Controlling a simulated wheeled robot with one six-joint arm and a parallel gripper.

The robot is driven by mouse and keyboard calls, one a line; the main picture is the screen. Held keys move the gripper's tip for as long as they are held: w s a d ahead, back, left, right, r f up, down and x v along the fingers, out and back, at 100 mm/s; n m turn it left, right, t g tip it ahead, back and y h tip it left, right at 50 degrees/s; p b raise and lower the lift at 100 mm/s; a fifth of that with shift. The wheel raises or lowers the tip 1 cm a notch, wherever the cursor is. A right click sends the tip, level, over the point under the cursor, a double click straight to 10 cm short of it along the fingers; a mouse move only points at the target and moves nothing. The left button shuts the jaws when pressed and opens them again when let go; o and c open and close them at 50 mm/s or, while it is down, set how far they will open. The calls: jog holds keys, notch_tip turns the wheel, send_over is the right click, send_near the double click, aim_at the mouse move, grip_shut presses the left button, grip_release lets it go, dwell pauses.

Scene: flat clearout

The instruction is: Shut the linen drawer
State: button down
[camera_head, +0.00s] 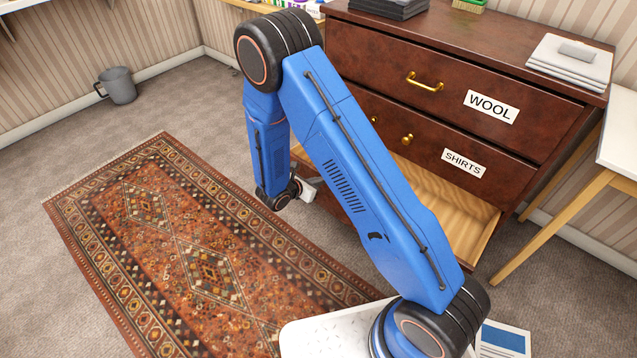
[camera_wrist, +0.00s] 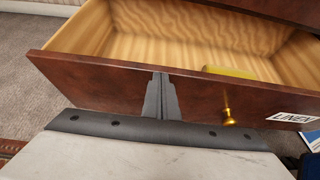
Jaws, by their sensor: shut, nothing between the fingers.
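The linen drawer (camera_wrist: 95,85) is the open bottom drawer, with a dark wood front, a brass knob (camera_wrist: 228,112) and a LINEN label (camera_wrist: 292,118). Its pale wooden inside (camera_head: 440,200) shows in the head view, while my arm hides much of its front. In the wrist view a yellow thing (camera_wrist: 228,72) lies inside, just behind the front. My gripper (camera_wrist: 160,80) is shut and empty, its fingertips at the drawer front, left of the knob. I cannot tell whether they touch it. In the head view my gripper (camera_head: 306,190) is partly hidden by my arm.
The WOOL drawer (camera_head: 430,85) and SHIRTS drawer (camera_head: 420,142) above are shut. Folded cloths (camera_head: 570,62) lie on the dresser top. A patterned rug (camera_head: 200,265) covers the floor at left. A grey bucket (camera_head: 118,86) stands by the wall. A white table (camera_head: 620,135) is at right.

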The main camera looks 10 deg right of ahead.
jog(key=w+d, duration=0.8)
jog(key=d, duration=0.3)
jog(key=w+d, duration=0.7)
jog(key=d, duration=0.3)
jog(key=shift+w+d, duration=0.35)
jog(key=shift+w, duration=0.05)
